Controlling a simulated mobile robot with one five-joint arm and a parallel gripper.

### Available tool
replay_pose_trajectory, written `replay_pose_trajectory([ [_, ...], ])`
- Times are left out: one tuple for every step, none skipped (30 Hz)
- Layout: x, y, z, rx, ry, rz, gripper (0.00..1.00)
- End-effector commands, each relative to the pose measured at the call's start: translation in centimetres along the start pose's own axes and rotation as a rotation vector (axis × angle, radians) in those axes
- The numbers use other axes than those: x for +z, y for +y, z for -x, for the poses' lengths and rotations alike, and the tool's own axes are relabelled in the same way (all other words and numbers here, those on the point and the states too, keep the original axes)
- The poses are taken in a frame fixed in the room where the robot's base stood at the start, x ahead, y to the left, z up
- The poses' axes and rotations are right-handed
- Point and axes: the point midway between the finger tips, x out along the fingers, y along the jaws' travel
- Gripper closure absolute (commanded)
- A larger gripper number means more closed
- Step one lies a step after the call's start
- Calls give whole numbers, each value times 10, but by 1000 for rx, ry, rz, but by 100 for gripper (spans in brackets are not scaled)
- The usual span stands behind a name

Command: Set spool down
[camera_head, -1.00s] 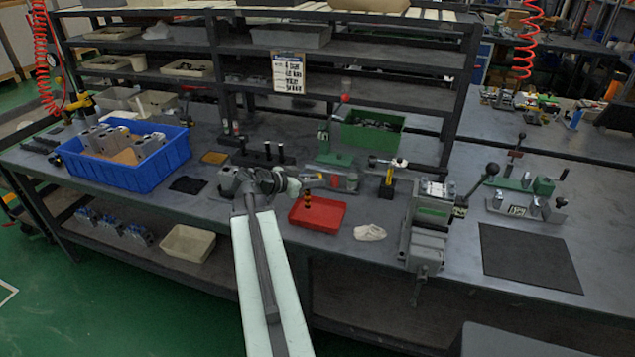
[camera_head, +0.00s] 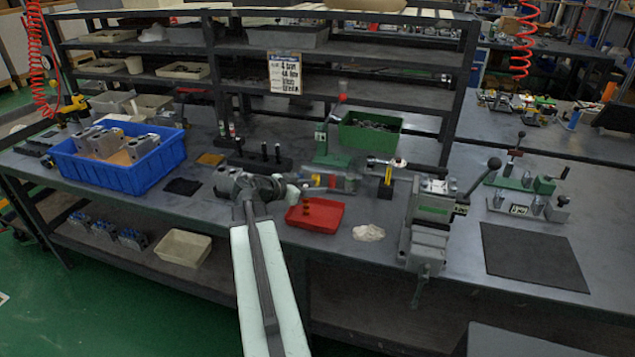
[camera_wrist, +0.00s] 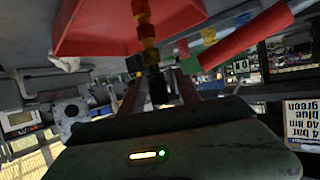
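In the wrist view the spool (camera_wrist: 149,33) runs from the red tray (camera_wrist: 95,38) down between my fingers. My gripper (camera_wrist: 160,82) has its two dark fingers apart, with gaps showing beside the spool, so it looks open around it. In the head view my gripper (camera_head: 287,190) is at the tray's left edge. The small, dim picture hides whether the spool's base touches the tray floor.
A blue bin (camera_head: 125,172) with grey blocks stands at the left. A black stand with pegs (camera_head: 258,160) and a green bin (camera_head: 370,135) are behind. A grey vise (camera_head: 430,222) stands right of the tray, with a pale rag (camera_head: 368,232) between. A dark mat (camera_head: 533,257) lies clear.

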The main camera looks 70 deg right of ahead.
Motion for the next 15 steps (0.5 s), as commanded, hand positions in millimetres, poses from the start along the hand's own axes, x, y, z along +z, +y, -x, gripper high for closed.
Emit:
replay_pose_trajectory([
  [0,0,0,0,0,0,61],
  [0,0,0,0,0,0,61],
  [-1,0,0,1,0,0,61],
  [-3,0,1,1,0,0,61],
  [-6,0,2,1,0,0,61],
  [-5,1,7,0,0,0,61],
  [-6,1,12,-1,0,1,61],
  [-6,1,18,-1,0,1,61],
  [-7,2,28,-2,0,2,61],
  [-8,1,36,-2,1,2,61],
  [-8,2,44,-2,1,2,61],
  [-8,2,54,-2,1,1,61],
  [-8,1,62,-2,1,1,61],
  [-8,2,70,-2,1,1,61],
  [-8,1,79,-2,1,2,61],
])
